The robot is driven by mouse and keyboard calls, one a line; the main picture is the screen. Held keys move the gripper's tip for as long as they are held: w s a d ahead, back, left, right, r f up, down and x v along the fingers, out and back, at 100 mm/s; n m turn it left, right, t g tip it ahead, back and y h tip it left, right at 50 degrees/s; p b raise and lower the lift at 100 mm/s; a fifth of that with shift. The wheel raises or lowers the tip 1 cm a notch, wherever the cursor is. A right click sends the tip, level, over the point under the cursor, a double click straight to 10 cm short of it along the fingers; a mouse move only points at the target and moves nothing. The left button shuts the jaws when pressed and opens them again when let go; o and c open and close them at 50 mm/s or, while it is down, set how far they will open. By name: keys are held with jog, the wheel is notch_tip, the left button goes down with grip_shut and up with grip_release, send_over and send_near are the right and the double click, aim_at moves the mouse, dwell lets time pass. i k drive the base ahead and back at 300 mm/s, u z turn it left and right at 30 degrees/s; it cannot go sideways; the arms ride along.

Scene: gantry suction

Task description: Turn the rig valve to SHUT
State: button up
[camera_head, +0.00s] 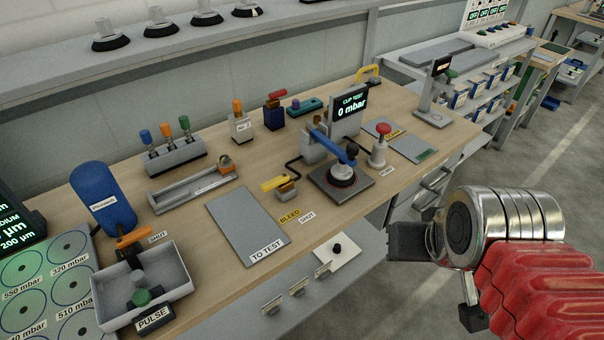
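The cup test rig (347,116) stands on the bench with its display reading 0 mbar. Its blue lever (335,144) reaches over a black cup on a dark plate (341,181). A small valve with a yellow handle (274,183) sits left of the plate, joined to the rig by a black hose. The handle points left, and BLEED (289,216) and SHUT (307,216) labels lie in front of it. My gripper (408,242) is at the lower right, off the bench front and well away from the valve. Its finger gap cannot be made out.
A grey TO TEST plate (246,226) lies left of the valve. A red-knobbed pump (381,147) stands right of the rig. At left are a blue reservoir (103,197), an orange-handled valve (134,237) with its own SHUT label, and a tray (181,268). Floor is clear at right.

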aim_at(268, 186)
jog(key=z, duration=0.65)
jog(key=k, duration=1.1)
jog(key=u, duration=0.95)
jog(key=i, duration=1)
jog(key=u, duration=0.05)
